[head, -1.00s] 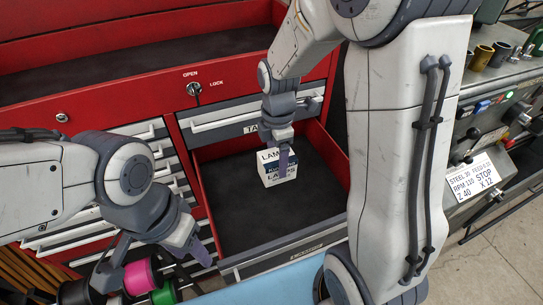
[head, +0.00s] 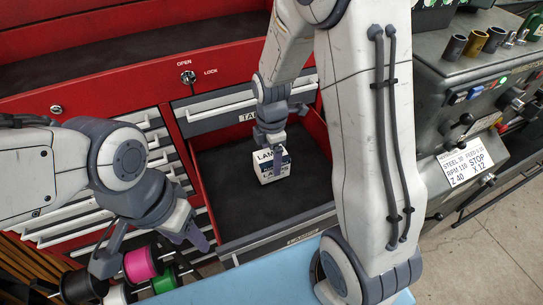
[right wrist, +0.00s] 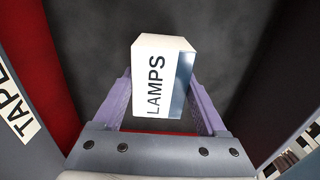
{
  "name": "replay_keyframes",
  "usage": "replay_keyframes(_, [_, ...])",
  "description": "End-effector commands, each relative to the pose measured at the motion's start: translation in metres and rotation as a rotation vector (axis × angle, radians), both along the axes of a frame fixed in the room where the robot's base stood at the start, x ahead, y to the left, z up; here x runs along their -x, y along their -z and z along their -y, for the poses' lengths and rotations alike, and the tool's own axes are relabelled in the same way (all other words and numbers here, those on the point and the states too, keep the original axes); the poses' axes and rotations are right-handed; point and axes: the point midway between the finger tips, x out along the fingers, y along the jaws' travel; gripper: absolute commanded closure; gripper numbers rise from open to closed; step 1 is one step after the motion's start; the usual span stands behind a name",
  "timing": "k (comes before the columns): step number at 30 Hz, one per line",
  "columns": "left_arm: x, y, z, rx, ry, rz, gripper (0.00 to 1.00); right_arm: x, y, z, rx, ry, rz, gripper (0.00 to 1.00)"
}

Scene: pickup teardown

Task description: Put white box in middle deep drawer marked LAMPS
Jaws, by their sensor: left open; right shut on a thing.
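The white box (head: 271,166) has LAMPS printed on it and a blue patch on its side. My right gripper (head: 270,150) is shut on it, and the box is over the dark floor of the open deep drawer (head: 228,213). I cannot tell whether it touches the floor. In the right wrist view the box (right wrist: 156,72) sits between the two purple fingers (right wrist: 160,105). My left gripper (head: 152,250) is open and empty, left of the open drawer.
A shut drawer marked TAPE (head: 222,114) is above the open one. Narrow drawers (head: 75,232) stand to the left. Several spools, one pink (head: 142,264), are near my left gripper. A light blue surface (head: 255,285) lies in front. A grey machine (head: 455,100) stands right.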

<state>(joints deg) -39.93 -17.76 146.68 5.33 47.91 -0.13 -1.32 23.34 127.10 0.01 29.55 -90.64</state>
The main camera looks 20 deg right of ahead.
Motion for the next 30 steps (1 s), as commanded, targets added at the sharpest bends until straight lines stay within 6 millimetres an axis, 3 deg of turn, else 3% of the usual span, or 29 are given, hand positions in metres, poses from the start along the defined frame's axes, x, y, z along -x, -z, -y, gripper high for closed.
replay_keyframes(6, [0.0, 0.003, 0.0, 0.0, -0.001, 0.0, 0.5, 0.0, 0.004, 0.0, 0.0, 0.0, 0.001, 1.0])
replay_keyframes(7, [0.0, 0.003, 0.0, 0.0, -0.001, 0.0, 0.5, 0.0, 0.004, 0.0, 0.0, 0.0, 0.0, 0.21])
replay_keyframes(9, [0.0, 0.003, 0.0, 0.0, -0.001, 0.0, 0.5, 0.0, 0.004, 0.0, 0.0, 0.0, 0.0, 0.0])
replay_keyframes(19, [0.0, -0.003, 0.0, 0.0, 0.0, 0.0, 0.5, 0.0, -0.003, 0.0, 0.0, 0.0, 0.001, 0.0])
replay_keyframes(21, [0.0, -0.01, 0.0, 0.0, 0.001, 0.0, 0.5, -0.001, -0.013, 0.0, 0.0, 0.0, 0.003, 0.0])
replay_keyframes(23, [0.0, -0.003, 0.0, 0.001, 0.001, 0.001, 0.5, -0.002, -0.019, 0.0, 0.0, 0.0, 0.008, 0.0])
replay_keyframes(30, [0.0, 0.006, 0.0, 0.0, -0.001, 0.0, 0.5, -0.002, -0.072, 0.0, 0.0, 0.0, 0.01, 0.0])
